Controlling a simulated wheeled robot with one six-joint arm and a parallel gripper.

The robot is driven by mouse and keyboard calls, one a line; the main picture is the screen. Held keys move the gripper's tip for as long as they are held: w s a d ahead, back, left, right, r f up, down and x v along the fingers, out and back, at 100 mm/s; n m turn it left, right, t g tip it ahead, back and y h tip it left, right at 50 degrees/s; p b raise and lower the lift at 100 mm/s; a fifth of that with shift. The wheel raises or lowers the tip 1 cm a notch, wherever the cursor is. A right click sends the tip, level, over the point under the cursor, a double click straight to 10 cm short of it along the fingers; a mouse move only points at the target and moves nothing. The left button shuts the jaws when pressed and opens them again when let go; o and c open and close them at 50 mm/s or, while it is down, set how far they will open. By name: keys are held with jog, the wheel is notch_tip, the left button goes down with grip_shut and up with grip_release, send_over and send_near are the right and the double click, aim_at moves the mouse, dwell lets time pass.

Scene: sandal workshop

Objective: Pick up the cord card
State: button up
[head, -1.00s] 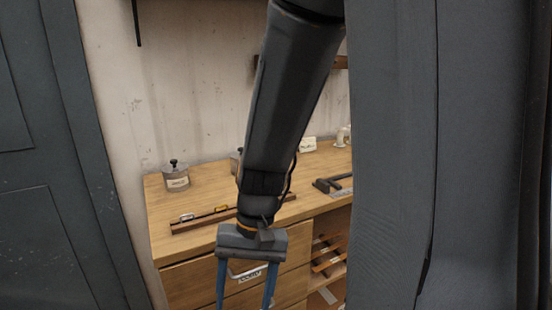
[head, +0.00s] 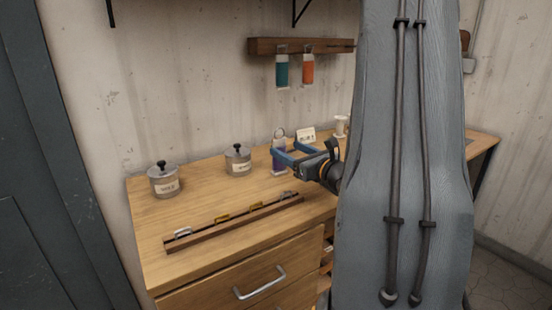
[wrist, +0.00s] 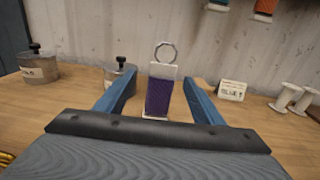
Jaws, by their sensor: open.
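The cord card (head: 279,166), wound with purple cord and with a metal ring at its top, stands upright on the bench. In the wrist view the purple cord card (wrist: 159,97) is centred between the two blue fingers. My gripper (head: 284,149) is open and level, with its fingertips at the card; one finger crosses in front of it in the head view. In the wrist view my gripper (wrist: 158,76) has a gap on both sides of the card. I cannot tell how far the card sits between the fingers.
Lidded pots (head: 164,180) (head: 238,160) stand left of the card. A label sign (wrist: 231,90) and white spools (wrist: 294,97) stand right. A wooden rail with tools (head: 235,220) lies in front. Teal (head: 282,70) and orange (head: 308,69) cards hang from a wall rack (head: 330,46).

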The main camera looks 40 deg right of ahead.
jog(key=f+b, duration=0.1)
jog(key=w+f, duration=0.1)
jog(key=shift+w+d+f+b, duration=0.1)
jog(key=shift+w+f+b, duration=0.1)
jog(key=shift+f+b, duration=0.15)
jog(key=shift+w+d+f+h+b, duration=0.25)
jog(key=shift+f+h+b, duration=0.15)
jog(key=shift+f+b, duration=0.15)
jog(key=shift+w+a+r+p, duration=0.1)
jog(key=shift+w+p, duration=0.35)
jog(key=shift+w, duration=1.5)
jog(key=shift+w+a+r+p, duration=0.1)
jog(key=shift+w+p, duration=0.3)
jog(key=shift+w, duration=1.55)
jog(key=c, duration=1.2)
notch_tip(320, 180, up, 10)
jog(key=shift+b, duration=0.45)
